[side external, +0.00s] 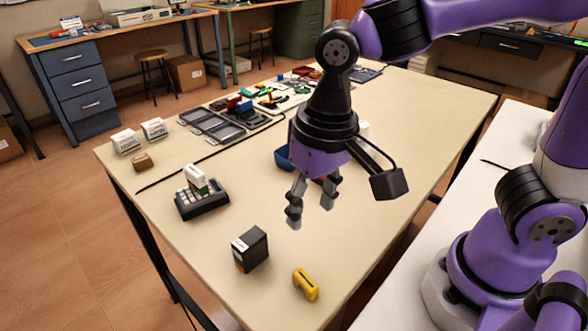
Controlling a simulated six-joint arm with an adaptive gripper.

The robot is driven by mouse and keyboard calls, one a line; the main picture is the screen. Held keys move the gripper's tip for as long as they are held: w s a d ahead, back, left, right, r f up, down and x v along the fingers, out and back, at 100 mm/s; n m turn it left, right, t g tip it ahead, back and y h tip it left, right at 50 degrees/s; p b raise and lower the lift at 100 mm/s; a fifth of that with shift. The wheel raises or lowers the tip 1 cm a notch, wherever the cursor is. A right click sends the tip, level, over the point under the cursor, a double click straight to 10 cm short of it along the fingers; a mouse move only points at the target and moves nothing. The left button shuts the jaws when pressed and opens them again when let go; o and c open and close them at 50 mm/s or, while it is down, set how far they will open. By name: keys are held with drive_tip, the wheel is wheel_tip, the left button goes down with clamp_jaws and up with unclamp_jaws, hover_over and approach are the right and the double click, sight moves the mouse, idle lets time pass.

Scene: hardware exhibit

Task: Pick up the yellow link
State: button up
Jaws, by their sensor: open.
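The yellow link (306,285) is a small yellow piece lying on the beige table near its front end. My gripper (310,216) hangs fingers down above the table, up and behind the yellow link in the picture. Its two fingers are apart with nothing between them. The gripper does not touch the link. The link is in full view.
A black box (250,249) stands just left of the link. A dark keypad-like device (202,197) with a white and green piece on it is farther left. A blue bin (283,157) is partly hidden behind my gripper. Black trays (211,126) lie farther back. The table right of the link is clear.

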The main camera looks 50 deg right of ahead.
drive_tip(key=a+f, duration=0.2)
drive_tip(key=a, duration=0.1)
hover_over(303, 276)
drive_tip(key=shift+g, duration=0.4)
wheel_tip(303, 276, down, 4)
drive_tip(key=shift+w+f, duration=0.1)
drive_tip(key=shift+f, duration=0.15)
wheel_tip(303, 276, down, 5)
drive_tip(key=shift+f, duration=0.2)
clamp_jaws()
